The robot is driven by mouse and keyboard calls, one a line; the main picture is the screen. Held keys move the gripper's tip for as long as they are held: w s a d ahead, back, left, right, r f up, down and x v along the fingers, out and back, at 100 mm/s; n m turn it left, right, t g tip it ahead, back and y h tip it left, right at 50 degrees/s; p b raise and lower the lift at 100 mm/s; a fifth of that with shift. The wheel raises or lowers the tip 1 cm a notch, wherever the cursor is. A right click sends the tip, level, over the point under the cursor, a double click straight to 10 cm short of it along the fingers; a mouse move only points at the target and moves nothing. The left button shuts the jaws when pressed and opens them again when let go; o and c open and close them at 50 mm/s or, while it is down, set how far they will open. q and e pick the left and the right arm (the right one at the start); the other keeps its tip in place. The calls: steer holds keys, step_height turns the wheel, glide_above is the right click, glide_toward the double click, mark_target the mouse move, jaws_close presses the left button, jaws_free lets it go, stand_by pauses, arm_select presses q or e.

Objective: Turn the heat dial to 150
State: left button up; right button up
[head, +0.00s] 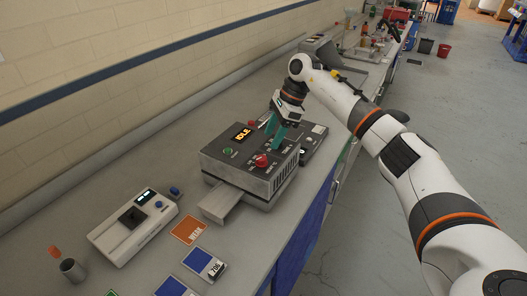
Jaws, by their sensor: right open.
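The dryer (240,168) is a grey box on the bench with a lit display (243,134) reading IDLE. On its top panel is a red round knob (262,160); its pointer and scale numbers are too small to read. A green button (228,151) sits on the panel's left side. My right gripper (274,140), with teal fingers, is open and empty, pointing down over the far right part of the panel, just beyond the red knob. Its fingers hide some panel markings, and I cannot tell whether they touch the panel. My left gripper is not in view.
A darker box (312,146) stands beside the dryer on the right. A white device (133,226), a metal cup (72,269), an orange card (189,231) and blue cards (204,263) lie nearer on the bench (262,228). The wall runs along the left.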

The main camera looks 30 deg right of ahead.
mark_target(262, 157)
steer(key=p+x, duration=0.1)
steer(key=x, duration=0.5)
steer(key=shift+a+p, duration=0.15)
steer(key=shift+p, duration=0.2)
steer(key=shift+w+a+f, duration=0.1)
steer(key=shift+a+f, duration=0.15)
steer(key=shift+f, duration=0.45)
steer(key=shift+c, duration=0.5)
steer(key=c, duration=0.9)
